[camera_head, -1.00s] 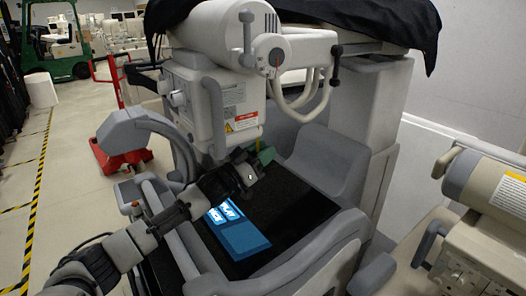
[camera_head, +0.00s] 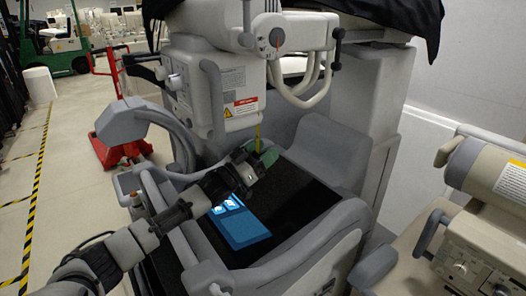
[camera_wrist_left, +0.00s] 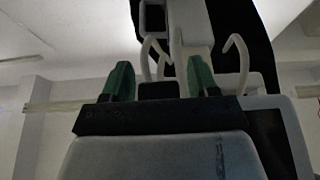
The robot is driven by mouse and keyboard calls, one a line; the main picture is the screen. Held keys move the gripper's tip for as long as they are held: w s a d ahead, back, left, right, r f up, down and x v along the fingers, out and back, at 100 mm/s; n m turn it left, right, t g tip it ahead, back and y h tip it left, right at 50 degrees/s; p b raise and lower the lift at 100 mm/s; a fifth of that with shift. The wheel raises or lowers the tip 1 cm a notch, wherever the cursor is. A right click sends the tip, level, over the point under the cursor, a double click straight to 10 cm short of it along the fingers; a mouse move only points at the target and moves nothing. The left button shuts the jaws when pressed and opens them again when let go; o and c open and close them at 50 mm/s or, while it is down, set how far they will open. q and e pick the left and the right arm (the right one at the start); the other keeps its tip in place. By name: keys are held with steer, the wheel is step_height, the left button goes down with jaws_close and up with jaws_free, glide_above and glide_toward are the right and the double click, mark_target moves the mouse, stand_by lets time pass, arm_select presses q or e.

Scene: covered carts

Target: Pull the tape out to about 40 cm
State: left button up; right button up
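The yellow tape (camera_head: 257,138) shows as a short upright strip under the grey machine's boxy head (camera_head: 213,95). Its lower end meets or passes behind my left gripper (camera_head: 266,157), which has green fingertips and sits just above the black tray surface. In the left wrist view the two green fingers of my left gripper (camera_wrist_left: 161,82) stand well apart. A dark block (camera_wrist_left: 158,90) shows between them, and I cannot tell whether they touch it. The tape cannot be made out in the wrist view. My right gripper is not in view.
A blue panel with white marks (camera_head: 242,230) lies on the black top (camera_head: 292,197) below my gripper. Another beige machine (camera_head: 480,205) stands at the right. Free floor with yellow-black stripes (camera_head: 38,190) lies at the left.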

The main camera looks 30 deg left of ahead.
mark_target(255, 157)
arm_select(q)
steer(key=shift+s+a+f, duration=0.1)
steer(key=shift+s+a+f, duration=0.1)
steer(key=shift+s+f, duration=0.1)
steer(key=shift+s, duration=0.1)
steer(key=shift+b+v, duration=1.2)
steer(key=shift+v, duration=2.1)
steer(key=shift+r, duration=0.1)
